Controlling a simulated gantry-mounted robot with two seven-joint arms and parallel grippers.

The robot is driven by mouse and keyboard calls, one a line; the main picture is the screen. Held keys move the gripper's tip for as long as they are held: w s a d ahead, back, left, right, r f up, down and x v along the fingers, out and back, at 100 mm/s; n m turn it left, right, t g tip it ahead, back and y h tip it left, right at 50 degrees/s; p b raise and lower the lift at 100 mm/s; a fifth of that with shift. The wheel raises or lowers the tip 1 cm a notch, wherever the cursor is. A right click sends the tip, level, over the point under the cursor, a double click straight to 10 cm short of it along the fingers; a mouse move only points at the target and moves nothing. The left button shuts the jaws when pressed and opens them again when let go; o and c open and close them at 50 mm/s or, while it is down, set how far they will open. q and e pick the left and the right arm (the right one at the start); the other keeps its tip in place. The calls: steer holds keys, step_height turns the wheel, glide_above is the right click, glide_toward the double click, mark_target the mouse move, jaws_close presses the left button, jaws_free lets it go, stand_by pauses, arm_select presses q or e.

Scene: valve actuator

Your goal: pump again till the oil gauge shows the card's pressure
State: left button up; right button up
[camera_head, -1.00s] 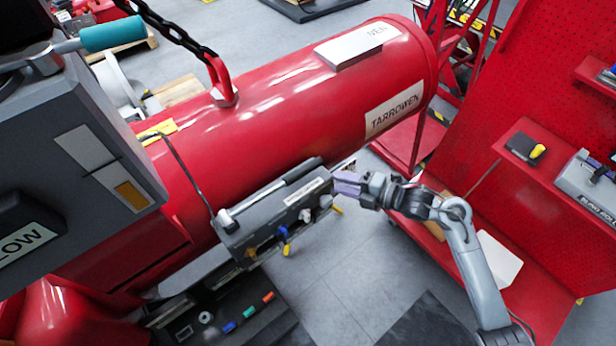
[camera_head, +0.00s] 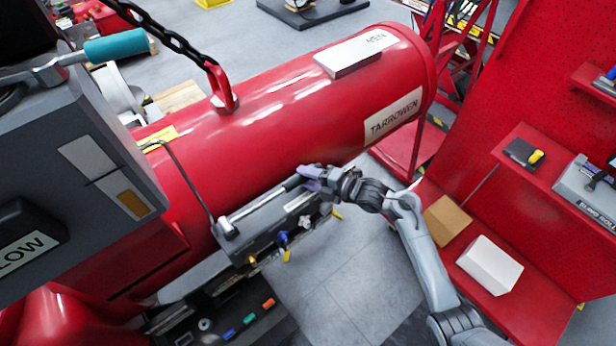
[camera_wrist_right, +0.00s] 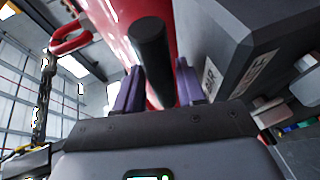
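The hand pump (camera_head: 270,228), a grey block with blue and yellow knobs, sits against the red cylinder's near side. Its lever (camera_head: 262,204) lies along the top, a silver rod with a dark grip. My right gripper (camera_head: 311,178) is at the grip's far end. In the right wrist view the black grip (camera_wrist_right: 150,55) stands between the two purple fingers (camera_wrist_right: 158,88), with red showing beside it, so the fingers look open around it. Contact is hard to tell. No gauge dial or pressure card is readable. My left gripper is out of view.
The large red cylinder (camera_head: 270,110) fills the middle. A grey housing (camera_head: 75,140) with a "LOW" label stands at left. A red shelf unit at right holds a cardboard box (camera_head: 446,219) and a white box (camera_head: 489,264). Grey floor (camera_head: 345,260) is open below the pump.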

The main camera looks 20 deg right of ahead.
jaws_close()
stand_by(0.3)
step_height(320, 180, up, 12)
steer(key=a+n+h+p, duration=0.2)
steer(key=n+p, duration=0.1)
steer(key=p, duration=0.1)
steer(key=shift+s+a+f+n+h+p, duration=0.2)
steer(key=shift+s+n+h+p, duration=0.1)
steer(key=shift+s+p, duration=0.15)
